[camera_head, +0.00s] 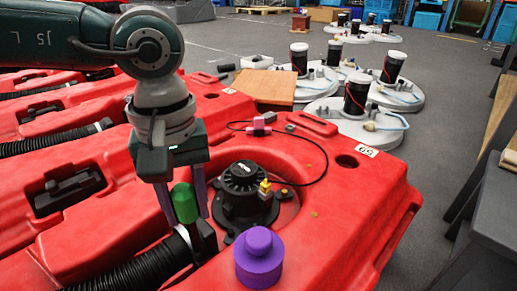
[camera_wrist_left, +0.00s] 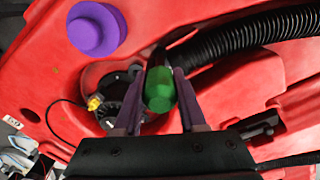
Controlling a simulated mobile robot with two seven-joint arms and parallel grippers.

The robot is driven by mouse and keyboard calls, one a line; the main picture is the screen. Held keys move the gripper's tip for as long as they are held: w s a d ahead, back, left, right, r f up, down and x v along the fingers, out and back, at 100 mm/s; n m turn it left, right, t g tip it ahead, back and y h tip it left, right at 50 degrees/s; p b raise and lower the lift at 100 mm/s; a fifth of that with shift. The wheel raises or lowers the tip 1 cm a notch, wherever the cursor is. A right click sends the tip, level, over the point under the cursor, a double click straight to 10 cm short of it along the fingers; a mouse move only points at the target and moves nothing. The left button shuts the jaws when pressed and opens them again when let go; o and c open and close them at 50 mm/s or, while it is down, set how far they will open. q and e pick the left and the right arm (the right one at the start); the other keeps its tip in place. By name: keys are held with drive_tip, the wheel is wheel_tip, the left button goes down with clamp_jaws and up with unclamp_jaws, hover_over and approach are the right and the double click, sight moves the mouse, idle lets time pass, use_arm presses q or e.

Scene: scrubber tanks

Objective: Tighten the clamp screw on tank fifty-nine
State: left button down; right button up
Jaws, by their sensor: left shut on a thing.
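The red tank (camera_head: 330,215) in front carries a small white number label (camera_head: 367,151); the label also shows in the wrist view (camera_wrist_left: 13,122). My left gripper (camera_head: 184,214) points down and is shut on a green handle (camera_head: 184,201), which looks like a screwdriver's. In the wrist view the handle (camera_wrist_left: 160,92) sits between the purple fingers (camera_wrist_left: 159,78). It is above the end of the black ribbed hose (camera_head: 140,268), beside a dark clamp-like part (camera_head: 205,238). The clamp screw and the tool's tip are hidden. My right gripper is not in view.
A black round pump fitting (camera_head: 243,180) with a yellow connector stands right of the gripper. A purple knobbed cap (camera_head: 259,262) stands at the front. A wooden board (camera_head: 263,88) and white round lids (camera_head: 350,118) are farther back.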

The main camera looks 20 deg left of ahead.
use_arm(q)
drive_tip(key=shift+m, duration=1)
drive_tip(key=shift+f+m+b, duration=0.1)
drive_tip(key=shift+m+b, duration=0.4)
drive_tip(key=shift+m, duration=0.3)
drive_tip(key=m+b, duration=0.1)
drive_tip(key=m, duration=0.3)
drive_tip(key=m+b, duration=0.1)
drive_tip(key=m, duration=0.2)
drive_tip(key=shift+a, duration=0.1)
drive_tip(key=shift+m, duration=0.9)
drive_tip(key=shift+r, duration=0.25)
